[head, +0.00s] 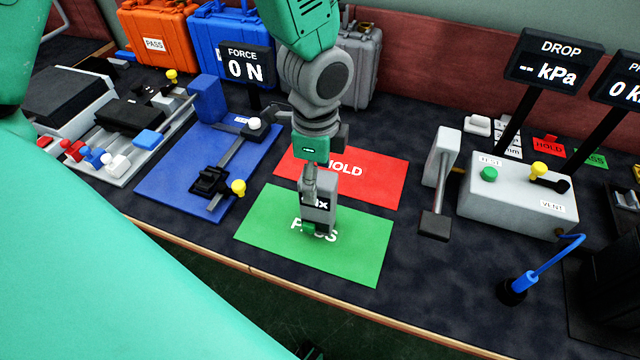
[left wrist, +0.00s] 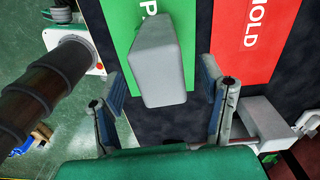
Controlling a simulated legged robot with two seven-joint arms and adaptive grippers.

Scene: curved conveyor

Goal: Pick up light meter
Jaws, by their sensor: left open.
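The light meter (head: 322,218) is a small grey block with a dark "lx" display, standing on the green PASS mat (head: 265,240) in the head view. In the left wrist view it is a plain grey block (left wrist: 160,65) over the green mat. My left gripper (head: 311,188) reaches down from above, right at the meter, and partly covers it in the head view. Its two blue-padded fingers are spread, one on each side of the block in the wrist view, with gaps visible. Whether any finger touches the meter cannot be told. My right gripper is not in view.
The red HOLD mat (head: 380,180) lies behind the green one. A blue force fixture (head: 160,180) stands left, and a grey lever block (head: 440,170) and a white valve box (head: 515,208) stand right. Orange (head: 160,30) and blue (head: 215,30) cases line the back.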

